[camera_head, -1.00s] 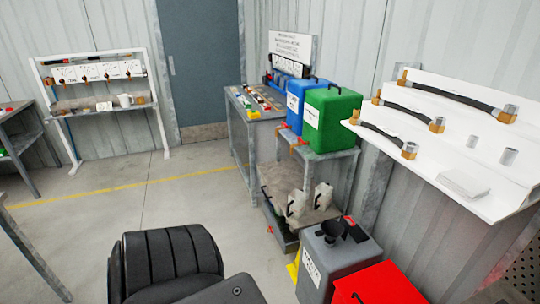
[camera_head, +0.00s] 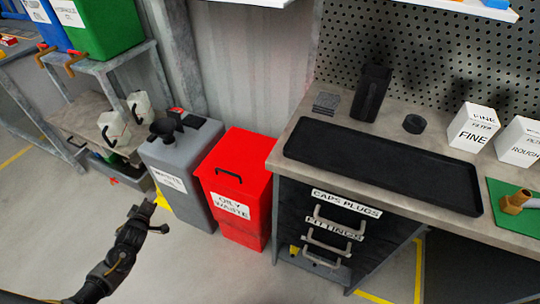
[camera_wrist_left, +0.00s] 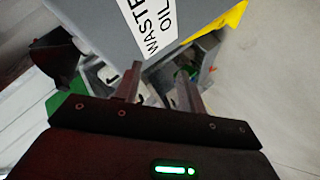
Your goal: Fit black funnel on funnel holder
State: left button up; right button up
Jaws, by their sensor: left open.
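The black funnel (camera_head: 163,130) sits on top of the grey waste oil container (camera_head: 165,166), wide mouth up, at left of centre in the head view. A dark shape at the upper left of the left wrist view looks like the funnel (camera_wrist_left: 58,58). My left gripper (camera_head: 155,215) is open and empty, in front of the container and lower than the funnel. Its spread fingers (camera_wrist_left: 160,90) show in the wrist view before the waste oil label. I cannot make out for certain which thing is the funnel holder. My right gripper is not in view.
A red oily waste bin (camera_head: 238,190) stands right of the container. Further right is a workbench with a black tray (camera_head: 380,165), a tall black holder-like object (camera_head: 371,93) and white filter boxes (camera_head: 472,128). Floor left of my arm is clear.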

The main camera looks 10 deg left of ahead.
pick_arm(q)
jog(key=w+r+n+t+b, duration=0.3)
jog(key=w+r+n+b, duration=0.15)
jog(key=r, duration=0.35)
jog(key=n+t+b, duration=0.2)
jog(key=n, duration=0.1)
send_near(150, 137)
jog(key=shift+m, duration=0.25)
jog(key=shift+f+x, duration=0.15)
jog(key=shift+x, duration=1)
jog(key=shift+f+x, duration=0.2)
jog(key=shift+x, duration=1)
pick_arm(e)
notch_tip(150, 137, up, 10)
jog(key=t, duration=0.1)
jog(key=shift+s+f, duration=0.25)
